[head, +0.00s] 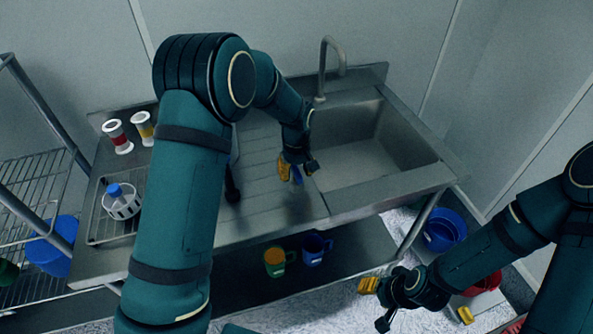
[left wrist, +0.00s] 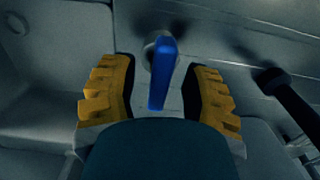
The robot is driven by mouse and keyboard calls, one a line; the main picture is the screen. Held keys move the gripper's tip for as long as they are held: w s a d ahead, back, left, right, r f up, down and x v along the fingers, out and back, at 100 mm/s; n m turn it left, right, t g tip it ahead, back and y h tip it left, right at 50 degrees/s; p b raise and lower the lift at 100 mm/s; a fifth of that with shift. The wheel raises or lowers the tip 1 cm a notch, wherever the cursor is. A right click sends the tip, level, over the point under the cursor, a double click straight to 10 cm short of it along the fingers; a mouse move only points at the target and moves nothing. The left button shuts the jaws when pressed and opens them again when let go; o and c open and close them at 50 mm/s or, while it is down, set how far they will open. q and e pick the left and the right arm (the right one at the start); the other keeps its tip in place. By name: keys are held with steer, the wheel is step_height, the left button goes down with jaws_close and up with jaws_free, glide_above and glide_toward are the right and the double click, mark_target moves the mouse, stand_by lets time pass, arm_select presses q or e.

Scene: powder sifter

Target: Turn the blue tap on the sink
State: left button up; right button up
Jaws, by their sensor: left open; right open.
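The blue tap (left wrist: 162,75) is a blue lever on a round grey base, seen in the left wrist view between my open left fingers. In the head view a small bit of the blue tap (head: 297,175) shows beside my left gripper (head: 297,171), mostly hidden by it. In the left wrist view the left gripper (left wrist: 158,100) has one yellow finger on each side of the lever, with gaps to both. The steel sink (head: 362,160) has a curved spout (head: 328,62) at its back. My right gripper (head: 415,300) is open and empty, low at the right.
A caddy with a blue-capped bottle (head: 118,196) and two small containers (head: 118,138) stand on the left counter. Mugs (head: 276,262) sit on the lower shelf. A blue bucket (head: 443,230) and a red bucket (head: 484,284) are on the floor at right. A wire rack (head: 35,185) stands left.

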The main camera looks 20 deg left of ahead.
arm_select(q)
jaws_close()
steer(key=shift+m, duration=0.4)
steer(key=m, duration=1.1)
steer(key=shift+s, duration=0.1)
stand_by(0.5)
jaws_free()
